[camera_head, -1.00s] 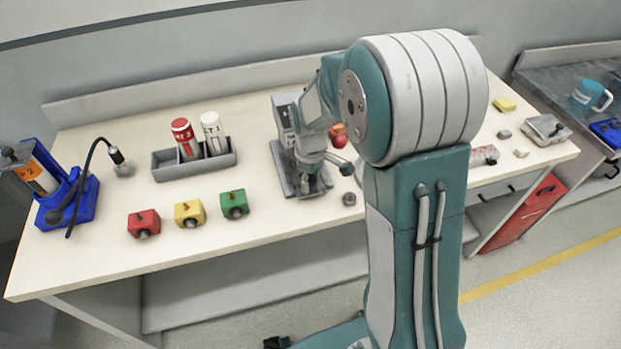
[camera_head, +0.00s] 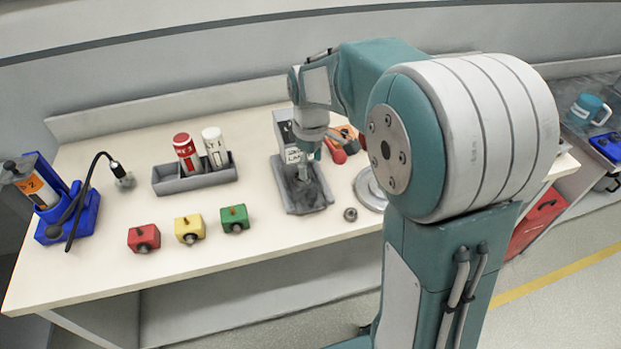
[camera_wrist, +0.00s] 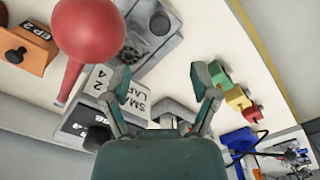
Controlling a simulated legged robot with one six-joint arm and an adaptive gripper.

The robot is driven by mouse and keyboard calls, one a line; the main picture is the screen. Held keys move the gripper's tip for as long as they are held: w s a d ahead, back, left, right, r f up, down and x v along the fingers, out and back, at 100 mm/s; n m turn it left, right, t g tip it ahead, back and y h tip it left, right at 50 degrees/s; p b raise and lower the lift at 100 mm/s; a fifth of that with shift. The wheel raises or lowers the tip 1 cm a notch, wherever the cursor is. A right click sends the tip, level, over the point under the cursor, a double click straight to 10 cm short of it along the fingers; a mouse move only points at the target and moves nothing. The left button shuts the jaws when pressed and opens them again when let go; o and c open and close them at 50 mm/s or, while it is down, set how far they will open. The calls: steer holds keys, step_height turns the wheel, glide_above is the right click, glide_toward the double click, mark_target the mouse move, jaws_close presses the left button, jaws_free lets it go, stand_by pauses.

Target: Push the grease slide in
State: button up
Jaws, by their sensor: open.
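I cannot tell for sure which part is the grease slide. A blue stand (camera_head: 84,218) at the left end of the bench holds a cartridge with an orange label (camera_head: 38,186) and a black bent hose (camera_head: 84,190). A grey device (camera_head: 303,190) with a white label stands mid-bench; its labelled block also shows in the wrist view (camera_wrist: 122,97). My gripper (camera_head: 307,165) is above this device, far right of the blue stand. In the wrist view my gripper (camera_wrist: 162,75) has its fingers apart with nothing between them.
Red (camera_head: 144,238), yellow (camera_head: 190,229) and green (camera_head: 234,218) blocks stand along the front. A grey rack (camera_head: 170,187) holds a red and a white bottle. Bare bench lies around the blocks.

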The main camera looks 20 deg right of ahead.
steer(key=shift+r, duration=0.8)
